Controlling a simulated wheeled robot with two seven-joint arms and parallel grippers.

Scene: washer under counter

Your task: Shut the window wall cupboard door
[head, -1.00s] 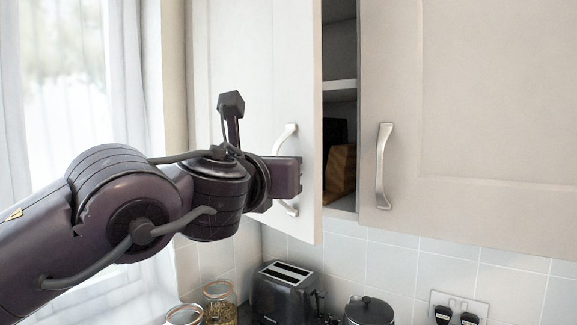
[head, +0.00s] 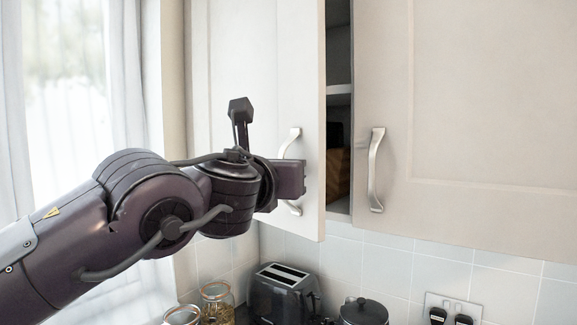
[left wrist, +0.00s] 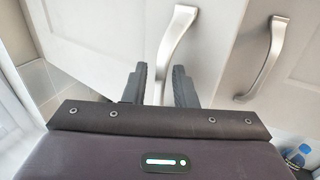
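The window wall cupboard door (head: 255,80) is pale cream and stands partly open, with a dark gap between its right edge and the neighbouring door. Its curved silver handle (head: 290,142) is partly hidden behind my left gripper (head: 303,178). In the left wrist view the two dark fingers of the left gripper (left wrist: 160,85) stand apart, with the handle (left wrist: 175,40) running between them. There is some space between fingers and handle; I cannot tell whether either touches it. My right gripper is in neither view.
The neighbouring cupboard door (head: 470,110) is shut, with its own silver handle (head: 376,170). Shelves and a brown wooden item (head: 338,172) show through the gap. Below are a toaster (head: 284,292), glass jars (head: 217,300) and a dark pot (head: 363,311). A curtained window (head: 65,90) is at left.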

